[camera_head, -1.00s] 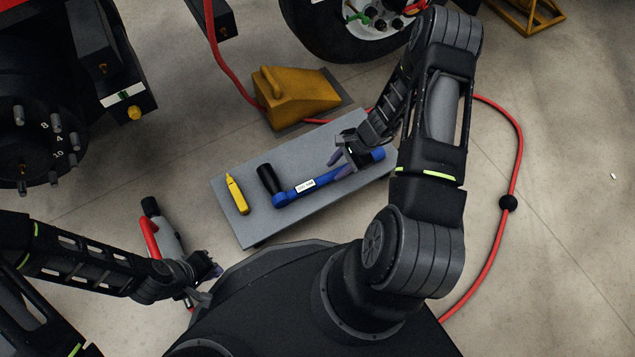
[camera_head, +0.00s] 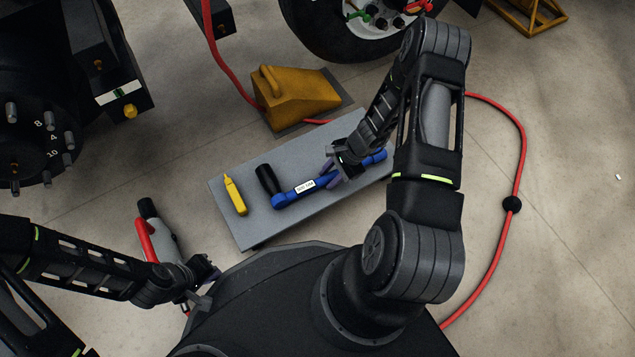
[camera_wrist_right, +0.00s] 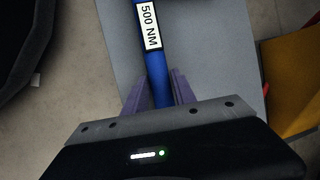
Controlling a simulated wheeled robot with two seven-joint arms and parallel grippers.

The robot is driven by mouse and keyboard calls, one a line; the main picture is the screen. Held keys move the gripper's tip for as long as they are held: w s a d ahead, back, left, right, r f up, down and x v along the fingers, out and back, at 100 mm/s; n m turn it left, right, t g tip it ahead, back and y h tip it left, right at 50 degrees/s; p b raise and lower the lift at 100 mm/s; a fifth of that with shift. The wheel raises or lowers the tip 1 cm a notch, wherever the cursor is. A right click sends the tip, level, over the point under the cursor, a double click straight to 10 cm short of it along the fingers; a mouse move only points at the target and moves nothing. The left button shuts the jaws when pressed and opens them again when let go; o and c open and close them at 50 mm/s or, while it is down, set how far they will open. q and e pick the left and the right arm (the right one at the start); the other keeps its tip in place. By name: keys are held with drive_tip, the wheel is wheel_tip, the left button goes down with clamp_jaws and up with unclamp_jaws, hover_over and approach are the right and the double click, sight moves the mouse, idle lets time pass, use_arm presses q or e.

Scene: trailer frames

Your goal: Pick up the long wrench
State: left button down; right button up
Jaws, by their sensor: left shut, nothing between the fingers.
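The long wrench is a blue torque wrench (camera_head: 304,187) with a black handle and a white label. It lies on the grey board; its blue shaft (camera_wrist_right: 159,82) and "500 NM" label show in the right wrist view. My right gripper (camera_head: 333,167) is low over the shaft, right of the label. In the right wrist view its purple fingers (camera_wrist_right: 159,76) stand open on either side of the shaft, with a small gap at the left finger. My left gripper (camera_head: 214,270) is shut and empty near the lower left, beside my base.
A yellow tool (camera_head: 235,194) lies on the grey board (camera_head: 245,229) left of the wrench. A yellow wheel chock (camera_head: 290,97) stands behind it. A grey tool with a red handle (camera_head: 160,235) is near my left arm. A red hose (camera_head: 521,150) curves along the right floor.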

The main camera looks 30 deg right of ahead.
drive_tip(key=shift+c, duration=0.4)
clamp_jaws()
idle(1.4)
